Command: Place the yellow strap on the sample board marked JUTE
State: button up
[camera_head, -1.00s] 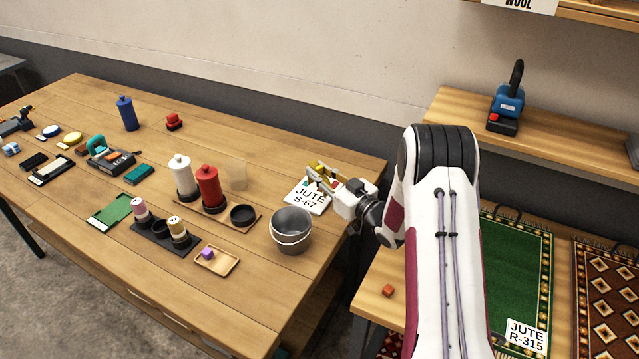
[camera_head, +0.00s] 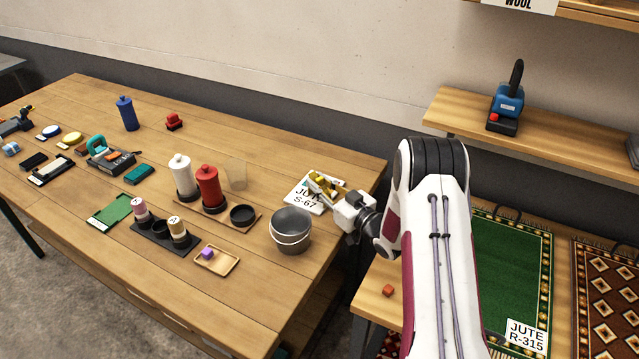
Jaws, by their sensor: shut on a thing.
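The white sample board marked JUTE S-67 (camera_head: 304,203) lies on the wooden table near its right edge. The yellow strap (camera_head: 321,180) is at the far part of this board, between the fingers of my gripper (camera_head: 318,185). My gripper reaches in from the right and is shut on the strap. The fingers partly cover the strap and some of the board's lettering. I cannot tell whether the strap touches the board.
A metal bucket (camera_head: 290,231) stands just in front of the board. A red bottle (camera_head: 208,187) and a white bottle (camera_head: 181,176) stand to the left. A green rug with a JUTE R-315 label (camera_head: 525,337) lies at the right. The table behind the board is clear.

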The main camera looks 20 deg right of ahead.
jog(key=o, duration=0.9)
jog(key=shift+r, duration=0.15)
jog(key=v, duration=1.2)
jog(key=shift+d, duration=0.1)
